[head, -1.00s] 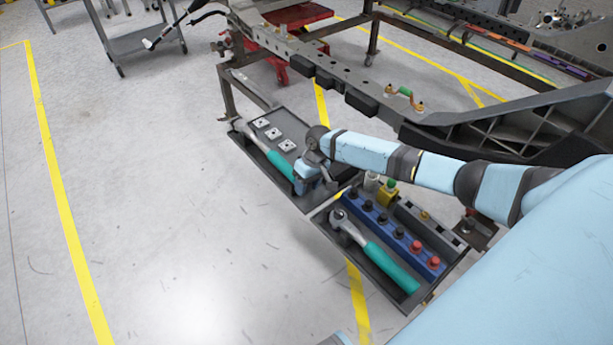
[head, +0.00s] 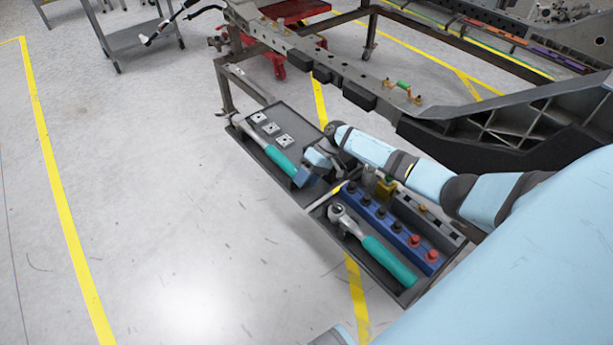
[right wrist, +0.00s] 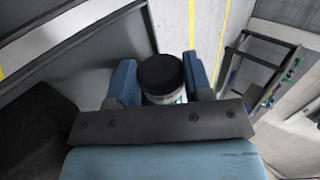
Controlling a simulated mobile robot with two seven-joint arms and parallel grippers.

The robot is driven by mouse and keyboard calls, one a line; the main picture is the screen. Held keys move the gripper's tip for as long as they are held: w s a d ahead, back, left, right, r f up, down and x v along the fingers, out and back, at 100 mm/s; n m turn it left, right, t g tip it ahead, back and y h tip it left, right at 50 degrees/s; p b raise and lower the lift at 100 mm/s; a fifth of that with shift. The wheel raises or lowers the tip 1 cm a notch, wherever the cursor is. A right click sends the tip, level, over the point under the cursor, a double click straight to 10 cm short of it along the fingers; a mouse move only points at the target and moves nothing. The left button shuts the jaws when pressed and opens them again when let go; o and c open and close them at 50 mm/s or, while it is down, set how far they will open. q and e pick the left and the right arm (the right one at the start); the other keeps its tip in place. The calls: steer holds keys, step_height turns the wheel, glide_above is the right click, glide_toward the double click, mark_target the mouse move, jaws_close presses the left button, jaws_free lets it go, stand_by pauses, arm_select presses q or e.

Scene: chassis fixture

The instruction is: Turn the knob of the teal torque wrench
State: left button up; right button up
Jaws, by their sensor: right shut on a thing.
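The teal torque wrench (head: 279,160) lies in the left part of the grey tray, with its metal head at the far left end. My right gripper (head: 303,179) is at the near end of its teal handle. In the right wrist view, the blue fingers of my right gripper (right wrist: 163,82) are shut on either side of the black round knob (right wrist: 160,70). A pale band shows just below the knob. In the head view the fingers hide the knob. My left gripper is not in view.
A second teal-handled ratchet (head: 388,261) lies in the right tray section, beside a blue socket rail (head: 384,218). Several square metal plates (head: 270,128) lie behind the wrench. The chassis beam (head: 330,80) runs close behind the tray. The floor in front is clear.

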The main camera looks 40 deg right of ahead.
steer(key=o, duration=0.9)
steer(key=shift+w, duration=0.1)
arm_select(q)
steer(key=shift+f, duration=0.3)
arm_select(e)
steer(key=shift+o, duration=0.2)
steer(key=p+v, duration=0.1)
steer(key=v, duration=1.2)
steer(key=shift+r+p, duration=0.15)
steer(key=shift+p, duration=0.2)
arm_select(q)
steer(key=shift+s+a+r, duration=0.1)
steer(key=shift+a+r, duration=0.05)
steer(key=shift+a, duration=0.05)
arm_select(e)
steer(key=shift+d+r, duration=0.2)
steer(key=shift+d, duration=0.05)
